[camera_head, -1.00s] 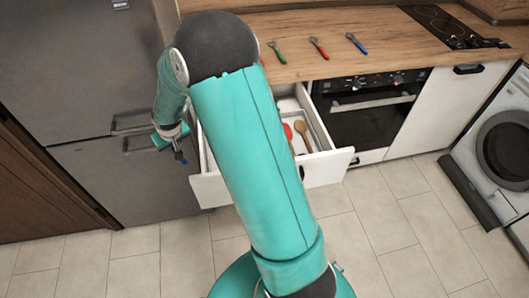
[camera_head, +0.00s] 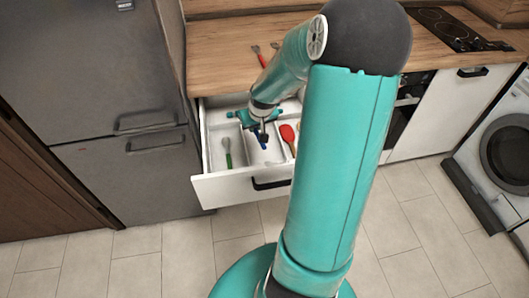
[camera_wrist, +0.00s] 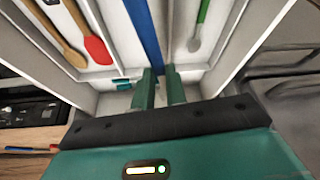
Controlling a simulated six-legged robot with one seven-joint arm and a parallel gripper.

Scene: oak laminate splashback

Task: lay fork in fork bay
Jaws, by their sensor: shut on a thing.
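A long blue strip, which I take to be the handle of the fork (camera_wrist: 143,30), runs up from between my fingers in the wrist view. In the head view the blue piece (camera_head: 262,140) shows just under the gripper. My gripper (camera_wrist: 159,75) is shut on it, over the open drawer (camera_head: 235,186); it also shows in the head view (camera_head: 262,126). The fork is over the bay (camera_head: 256,157) between the green-handled utensil and the red spoon. Its tines are not clear. I cannot tell whether it touches the bay floor.
A green-handled utensil (camera_head: 228,152) lies in the bay to the left. A red spoon (camera_head: 288,137) and a wooden spoon (camera_wrist: 72,54) lie on the other side. Thin dividers separate the bays. Utensils (camera_head: 258,55) lie on the wooden counter (camera_head: 222,60). The fridge (camera_head: 90,80) stands left.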

